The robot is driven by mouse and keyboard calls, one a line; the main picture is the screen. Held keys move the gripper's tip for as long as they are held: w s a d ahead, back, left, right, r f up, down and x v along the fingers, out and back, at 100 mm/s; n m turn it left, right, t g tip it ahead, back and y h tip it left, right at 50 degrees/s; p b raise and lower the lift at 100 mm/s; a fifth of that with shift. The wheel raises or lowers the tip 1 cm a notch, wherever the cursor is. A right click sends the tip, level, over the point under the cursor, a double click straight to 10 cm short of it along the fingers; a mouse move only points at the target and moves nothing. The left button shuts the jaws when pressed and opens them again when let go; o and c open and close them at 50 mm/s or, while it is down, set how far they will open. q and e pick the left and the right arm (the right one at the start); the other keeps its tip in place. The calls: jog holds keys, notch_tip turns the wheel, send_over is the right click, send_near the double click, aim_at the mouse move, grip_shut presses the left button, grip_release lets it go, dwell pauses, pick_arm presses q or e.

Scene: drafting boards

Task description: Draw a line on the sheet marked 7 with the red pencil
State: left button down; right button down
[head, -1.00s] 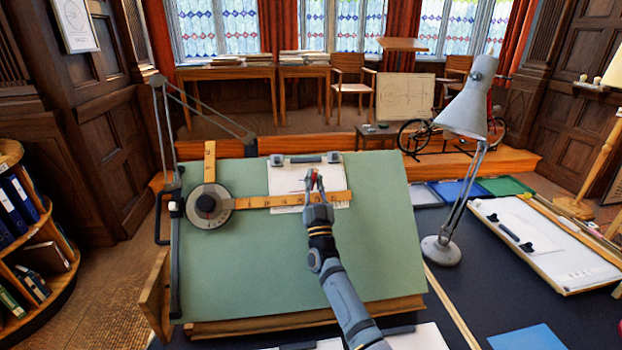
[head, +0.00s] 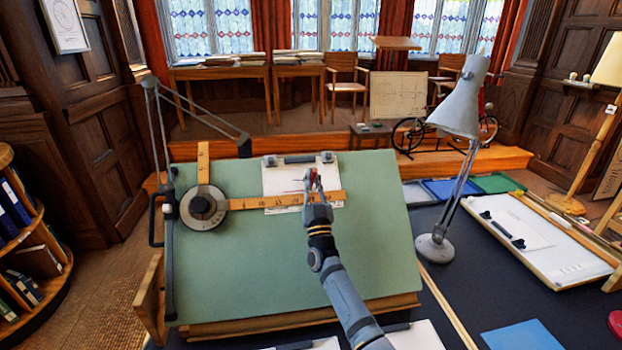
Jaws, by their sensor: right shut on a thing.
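A white sheet (head: 280,178) lies under a clip bar near the top of the tilted green drafting board (head: 250,265). Its number is too small to read. My right gripper (head: 313,181) is over the right part of this sheet, just above the wooden ruler. It is shut on a small red thing (head: 311,177), which looks like the red pencil. The fingers hide most of it, and I cannot tell whether its tip touches the paper. A faint reddish mark shows on the sheet left of the gripper. My left gripper is out of view.
The drafting machine's wooden ruler (head: 255,203) crosses the sheet's lower part, joined to a round dial head (head: 203,207). A grey lamp (head: 460,110) stands right of the board. Coloured trays (head: 450,190) and another drawing board (head: 555,255) lie farther right.

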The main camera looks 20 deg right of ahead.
jog(key=shift+d, duration=0.2)
jog(key=shift+s+d, duration=0.15)
jog(key=shift+d, duration=0.15)
jog(key=shift+d, duration=0.1)
dwell(0.3)
jog(key=shift+s+d+p, duration=0.1)
jog(key=shift+d+p, duration=0.2)
jog(key=shift+d, duration=0.1)
jog(key=shift+d, duration=0.2)
jog(key=shift+s+d, duration=0.1)
jog(key=shift+d, duration=0.2)
jog(key=shift+d, duration=0.15)
dwell(0.4)
jog(key=shift+s+d, duration=0.15)
jog(key=shift+d, duration=0.15)
